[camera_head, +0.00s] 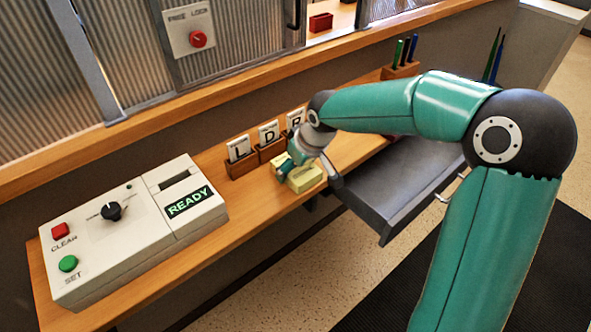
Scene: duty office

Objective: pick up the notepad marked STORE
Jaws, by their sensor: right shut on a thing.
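A pale yellow block that looks like a notepad (305,178) lies on the wooden desk near its front edge. No STORE marking can be read on it from here. My right gripper (300,172) is at the notepad, shut on it, with the fingers partly hidden by the wrist and the pad. The pad appears to be at desk height; I cannot tell whether it is lifted. My left gripper is not in view.
Wooden holders with cards L (238,149), D (268,133) and R (296,119) stand behind the pad. A white control box (130,240) reading READY is at left. A grey drawer (395,190) is open at right. A pen holder (399,70) stands farther back.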

